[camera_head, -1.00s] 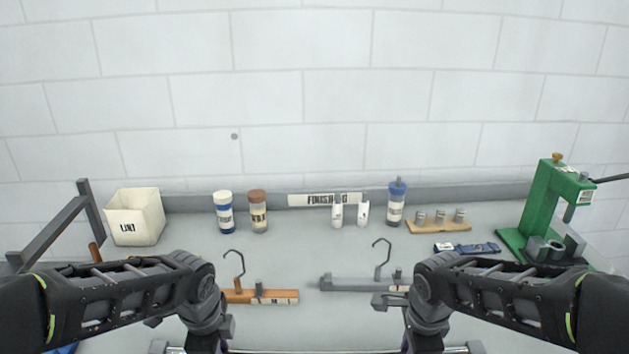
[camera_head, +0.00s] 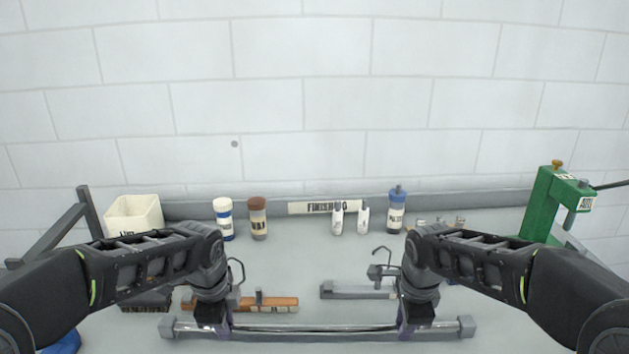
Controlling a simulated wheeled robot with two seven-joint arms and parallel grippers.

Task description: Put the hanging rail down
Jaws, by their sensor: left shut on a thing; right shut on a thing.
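The hanging rail (camera_head: 315,331) is a long grey bar with block-shaped ends, lying level across the lower part of the head view. My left gripper (camera_head: 216,326) is shut on the rail near its left end. My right gripper (camera_head: 411,327) is shut on it near its right end. The fingertips are partly hidden by the wrists. The rail is at the near side of the grey bench (camera_head: 300,252); I cannot tell whether it touches the bench top.
Behind the rail lie an orange-brown hanger (camera_head: 272,303) and a grey hanger (camera_head: 350,292), both with hooks. Bottles (camera_head: 258,218), a white bin (camera_head: 135,213) and a green press (camera_head: 544,205) stand further back. A dark rack (camera_head: 65,228) is at the left.

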